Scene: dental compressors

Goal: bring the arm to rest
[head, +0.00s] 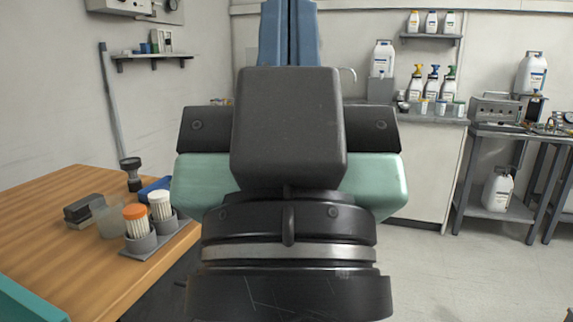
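My gripper (289,30) fills the middle of the head view, seen from behind. It has a black ringed wrist, a teal body with dark bolted blocks on both sides, and a black box in front. Two blue finger-like parts rise close together behind the box and run out of the top of the picture. Their tips are out of view, so I cannot tell whether they are open or shut. No object shows in the gripper.
A counter (425,118) with bottles stands behind; a metal table (505,135) is at right. Floor at right is clear.

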